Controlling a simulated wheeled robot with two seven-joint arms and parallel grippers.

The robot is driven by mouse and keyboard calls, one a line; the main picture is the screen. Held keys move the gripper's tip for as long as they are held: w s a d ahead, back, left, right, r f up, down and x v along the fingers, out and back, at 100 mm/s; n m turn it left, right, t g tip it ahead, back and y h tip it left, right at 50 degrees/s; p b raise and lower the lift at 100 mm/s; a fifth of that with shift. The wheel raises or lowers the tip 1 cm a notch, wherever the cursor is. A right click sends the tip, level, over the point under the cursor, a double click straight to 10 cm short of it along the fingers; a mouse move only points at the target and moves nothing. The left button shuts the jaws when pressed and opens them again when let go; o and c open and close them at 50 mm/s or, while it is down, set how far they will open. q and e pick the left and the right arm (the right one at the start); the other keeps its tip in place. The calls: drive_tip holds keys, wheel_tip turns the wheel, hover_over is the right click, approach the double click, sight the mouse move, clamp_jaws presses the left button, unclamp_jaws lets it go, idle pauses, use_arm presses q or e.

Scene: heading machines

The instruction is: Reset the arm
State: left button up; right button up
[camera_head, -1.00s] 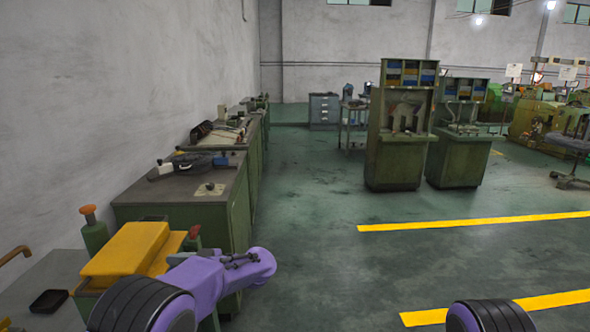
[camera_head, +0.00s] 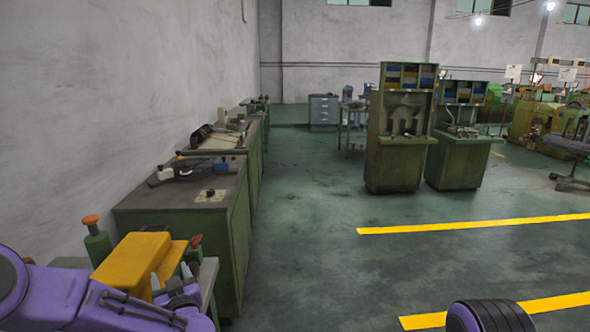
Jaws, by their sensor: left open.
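My left arm (camera_head: 60,298) is purple and comes in from the lower left corner. My left gripper (camera_head: 170,271) shows its two grey fingers pointing up, apart and with nothing seen between them. It is in front of a yellow machine block (camera_head: 133,263) in the picture; I cannot tell whether they touch. A black and purple part of my right arm (camera_head: 490,317) shows at the bottom right edge. My right gripper is out of view.
A green workbench (camera_head: 182,195) with tools runs along the left wall. An orange-topped green post (camera_head: 97,240) and a red knob (camera_head: 196,241) flank the yellow block. Green cabinets (camera_head: 397,165) stand further back. The floor with yellow lines is clear at centre right.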

use_arm(q)
drive_tip(key=m+t+h, duration=0.1)
drive_tip(key=m+h, duration=0.1)
drive_tip(key=h, duration=0.1)
drive_tip(key=m+t+h, duration=0.1)
drive_tip(key=m+h, duration=0.1)
drive_tip(key=h, duration=0.1)
drive_tip(key=m+t+h, duration=0.1)
drive_tip(key=m+h, duration=0.1)
drive_tip(key=h, duration=0.1)
drive_tip(key=shift+d+f+p, duration=0.1)
drive_tip(key=shift+d+p, duration=0.15)
drive_tip(key=shift+p, duration=0.05)
drive_tip(key=s+b, duration=0.1)
drive_tip(key=s, duration=0.8)
drive_tip(key=shift+s+d, duration=0.2)
drive_tip(key=shift+d, duration=0.2)
